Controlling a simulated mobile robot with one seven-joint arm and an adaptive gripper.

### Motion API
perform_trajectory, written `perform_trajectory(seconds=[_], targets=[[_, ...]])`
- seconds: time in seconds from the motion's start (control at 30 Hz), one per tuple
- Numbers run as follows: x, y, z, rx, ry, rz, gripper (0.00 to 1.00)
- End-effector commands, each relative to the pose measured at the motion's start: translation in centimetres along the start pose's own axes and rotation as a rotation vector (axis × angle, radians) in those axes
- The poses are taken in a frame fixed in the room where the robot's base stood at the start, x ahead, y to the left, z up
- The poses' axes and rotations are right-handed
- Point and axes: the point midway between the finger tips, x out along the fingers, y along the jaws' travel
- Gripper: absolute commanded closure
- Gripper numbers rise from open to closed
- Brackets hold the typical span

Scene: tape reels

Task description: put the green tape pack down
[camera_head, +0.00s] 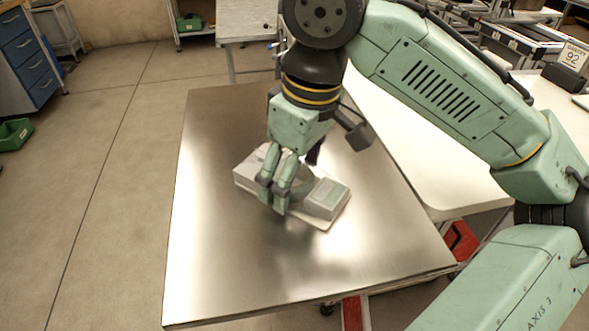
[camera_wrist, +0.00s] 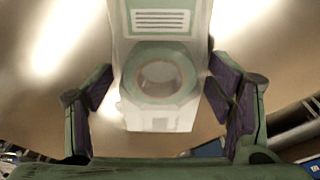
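The green tape pack (camera_wrist: 160,78) shows in the wrist view as a round ring with a pale green rim, in a white and pale green body. In the head view this body (camera_head: 325,199) is a grey-white shape low over the metal table, partly covered by my fingers. I cannot tell if all of it rests on the table. My gripper (camera_head: 294,180) points down over its middle, with one finger on the near side and one on the far side. In the wrist view my gripper (camera_wrist: 160,88) has its fingers wide apart, one on each side, with the purple inner pads showing.
The steel table (camera_head: 215,250) is bare around the pack, with most room at the left and front. A white table (camera_head: 425,165) adjoins on the right. Green bins (camera_head: 14,134) and a blue drawer cabinet (camera_head: 28,60) stand off to the left.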

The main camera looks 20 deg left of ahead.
Motion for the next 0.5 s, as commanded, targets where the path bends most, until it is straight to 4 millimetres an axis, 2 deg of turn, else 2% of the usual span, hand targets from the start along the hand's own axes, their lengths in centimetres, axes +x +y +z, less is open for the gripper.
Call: perform_trajectory(seconds=[0.13, 0.5], targets=[[-0.02, 0.0, 0.0, 0.0, 0.0, 0.0, 0.13], [-0.38, 0.01, -0.05, 0.001, 0.0, 0.0, 0.13]])
